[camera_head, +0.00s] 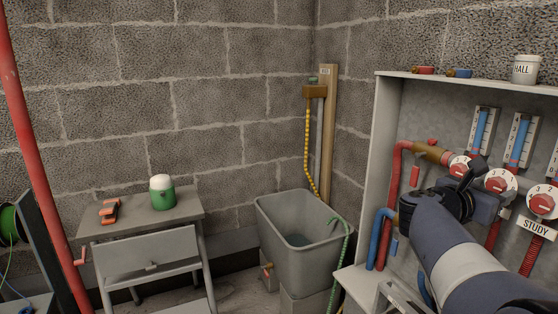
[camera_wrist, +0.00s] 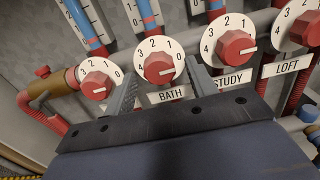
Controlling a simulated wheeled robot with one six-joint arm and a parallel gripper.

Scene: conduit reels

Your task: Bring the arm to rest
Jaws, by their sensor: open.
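My gripper (camera_head: 474,172) is held in front of the manifold cabinet, its arm reaching in from the lower right. In the wrist view my gripper (camera_wrist: 163,70) is open, with one finger on each side of the red BATH knob (camera_wrist: 158,68). I cannot tell whether either finger touches it. The BATH label (camera_wrist: 171,96) shows between the fingers. The STUDY dial (camera_wrist: 234,46) is to the right of the right finger, and another red dial (camera_wrist: 97,80) is to the left of the left finger. Nothing is held.
The cabinet (camera_head: 382,130) has pipes, several dials and a top shelf with a HALL cup (camera_head: 526,70). A grey tub (camera_head: 300,235) with a green hose stands left of it. A bench (camera_head: 140,232) with a green-white pot (camera_head: 162,193) is further left. Open air lies between tub and bench.

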